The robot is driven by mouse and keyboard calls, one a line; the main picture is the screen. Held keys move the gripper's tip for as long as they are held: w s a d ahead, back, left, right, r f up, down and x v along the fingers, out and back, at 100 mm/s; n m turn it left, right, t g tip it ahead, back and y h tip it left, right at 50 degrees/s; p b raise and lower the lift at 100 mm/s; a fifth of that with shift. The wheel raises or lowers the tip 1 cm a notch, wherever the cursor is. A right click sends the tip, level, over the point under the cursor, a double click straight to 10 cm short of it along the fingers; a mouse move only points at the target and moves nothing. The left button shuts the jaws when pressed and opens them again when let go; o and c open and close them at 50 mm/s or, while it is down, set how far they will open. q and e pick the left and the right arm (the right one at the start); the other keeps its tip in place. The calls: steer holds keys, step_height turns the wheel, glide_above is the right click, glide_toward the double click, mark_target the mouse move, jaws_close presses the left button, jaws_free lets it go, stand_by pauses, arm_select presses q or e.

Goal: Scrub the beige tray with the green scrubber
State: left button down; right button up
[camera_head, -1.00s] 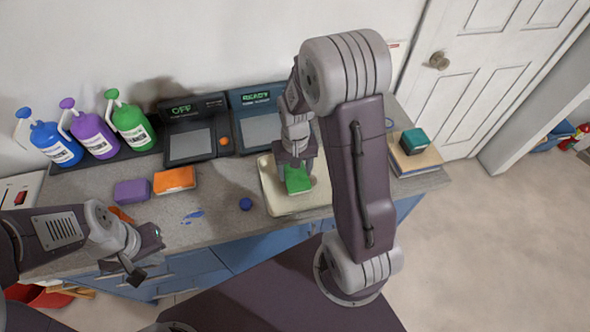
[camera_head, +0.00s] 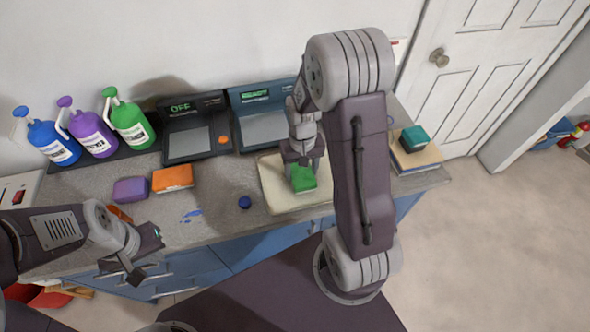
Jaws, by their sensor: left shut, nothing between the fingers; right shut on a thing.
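The beige tray (camera_head: 277,201) lies on the grey counter, partly hidden behind my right arm. The green scrubber (camera_head: 304,178) is over the middle of the tray, low against its surface; I cannot tell for sure whether it touches. My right gripper (camera_head: 303,163) points down and is shut on the green scrubber. My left gripper (camera_head: 146,259) is shut and empty, in front of the counter's front edge at the left.
Bottles (camera_head: 131,125) and two display devices (camera_head: 196,138) line the back. A teal block (camera_head: 414,138) sits on boards at the right.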

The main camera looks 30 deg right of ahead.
steer(key=shift+s+d, duration=0.2)
steer(key=shift+d, duration=0.65)
steer(key=shift+a, duration=0.1)
